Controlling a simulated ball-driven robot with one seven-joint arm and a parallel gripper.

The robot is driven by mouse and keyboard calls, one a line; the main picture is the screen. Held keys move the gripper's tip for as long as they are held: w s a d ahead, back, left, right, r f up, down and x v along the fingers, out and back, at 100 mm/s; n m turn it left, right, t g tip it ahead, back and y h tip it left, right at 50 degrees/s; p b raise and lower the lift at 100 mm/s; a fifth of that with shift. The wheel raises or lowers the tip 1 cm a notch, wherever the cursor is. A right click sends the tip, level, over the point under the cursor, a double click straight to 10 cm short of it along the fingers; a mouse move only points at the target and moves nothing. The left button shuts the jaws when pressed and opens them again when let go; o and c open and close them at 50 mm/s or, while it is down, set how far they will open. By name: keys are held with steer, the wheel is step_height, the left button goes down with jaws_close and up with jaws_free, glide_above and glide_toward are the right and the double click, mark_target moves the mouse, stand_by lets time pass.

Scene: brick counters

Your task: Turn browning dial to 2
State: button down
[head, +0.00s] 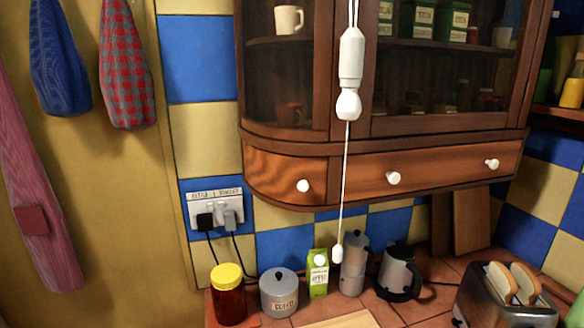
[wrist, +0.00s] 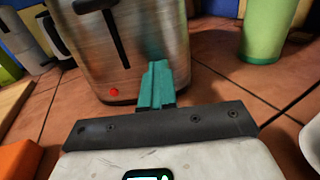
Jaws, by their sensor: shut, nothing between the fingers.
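The metal toaster (head: 508,306) stands at the lower right of the head view with two slices of bread in its slots. Its end face (wrist: 150,45) fills the upper middle of the wrist view, with a dark vertical lever slot. A small red round spot (wrist: 114,92) sits low on that face; I cannot tell whether it is the browning dial, and no numbers are readable. My gripper (wrist: 157,68) is shut and empty, its teal fingers pointing at the toaster, right of the red spot. Contact with the toaster cannot be told. My gripper is outside the head view.
A green cup (wrist: 268,30) stands right of the toaster. A white rounded thing (wrist: 312,145) is at the right edge and an orange thing (wrist: 18,158) at the lower left.

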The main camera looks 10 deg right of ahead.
steer(key=shift+w+a+f, duration=0.1)
steer(key=shift+a+f, duration=0.15)
steer(key=shift+a, duration=0.15)
steer(key=shift+a+p, duration=0.15)
steer(key=shift+p, duration=0.2)
steer(key=shift+r+p, duration=0.4)
steer(key=shift+r, duration=0.05)
steer(key=shift+d+p+v, duration=0.2)
steer(key=shift+p+v, duration=0.55)
steer(key=shift+v, duration=2.1)
steer(key=shift+r, duration=0.15)
